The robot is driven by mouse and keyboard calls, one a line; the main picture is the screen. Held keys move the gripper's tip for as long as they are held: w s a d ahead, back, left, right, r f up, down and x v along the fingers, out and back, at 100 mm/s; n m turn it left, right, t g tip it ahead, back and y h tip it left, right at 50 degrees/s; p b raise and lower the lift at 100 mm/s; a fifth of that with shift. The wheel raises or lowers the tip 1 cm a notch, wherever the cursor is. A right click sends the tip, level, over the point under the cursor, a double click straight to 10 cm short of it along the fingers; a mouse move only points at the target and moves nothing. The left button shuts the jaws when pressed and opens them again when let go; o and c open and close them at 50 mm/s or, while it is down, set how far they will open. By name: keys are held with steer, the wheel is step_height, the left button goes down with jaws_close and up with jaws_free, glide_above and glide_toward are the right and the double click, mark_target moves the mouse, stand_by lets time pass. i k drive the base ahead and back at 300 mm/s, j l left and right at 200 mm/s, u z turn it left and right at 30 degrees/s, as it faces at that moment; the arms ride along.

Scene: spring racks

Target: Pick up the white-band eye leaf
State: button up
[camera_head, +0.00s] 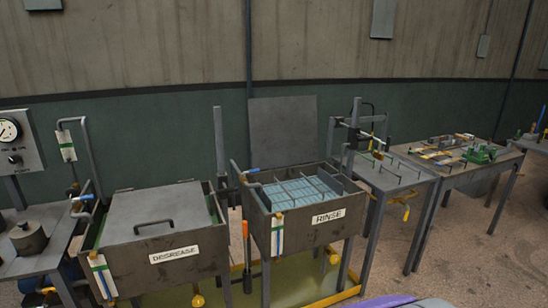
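I cannot make out a white-band eye leaf for certain in the head view. Several small parts lie on the far-right worktable (497,162), some pale or yellowish, but they are too small to tell whether one is a leaf with a white band. My gripper is not in view, so I cannot see its state or what it may hold.
A lidded tank marked DEGREASE (205,264) stands at left, and an open RINSE tank (340,231) with a rack over blue water stands in the middle. A gauge panel (20,145) is far left. A bench with upright pegs (400,180) adjoins. Right floor is clear.

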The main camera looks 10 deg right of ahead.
mark_target(459, 142)
steer(key=i+l+z, duration=0.25)
steer(key=l+z, duration=0.2)
steer(key=i+l+z, duration=0.25)
steer(key=z, duration=0.15)
steer(key=i+l+z, duration=0.45)
steer(key=i+z, duration=0.25)
steer(key=z, duration=0.2)
steer(key=i+l, duration=0.1)
steer(key=i, duration=0.55)
steer(key=i+l, duration=0.1)
steer(key=i, duration=0.5)
steer(key=i+l+u, duration=0.1)
steer(key=i, duration=0.55)
steer(key=i+l+u, duration=0.1)
steer(key=i+u, duration=0.15)
steer(key=i, duration=0.15)
steer(key=i+l+u, duration=0.2)
steer(key=i, duration=0.2)
steer(key=i+l, duration=0.35)
steer(key=i+l+u, duration=0.15)
steer(key=i+l, duration=0.2)
steer(key=l, duration=0.15)
steer(key=i+l, duration=0.35)
steer(key=l, duration=0.15)
steer(key=i+j+u, duration=0.25)
steer(key=i, duration=0.6)
steer(key=l, duration=0.1)
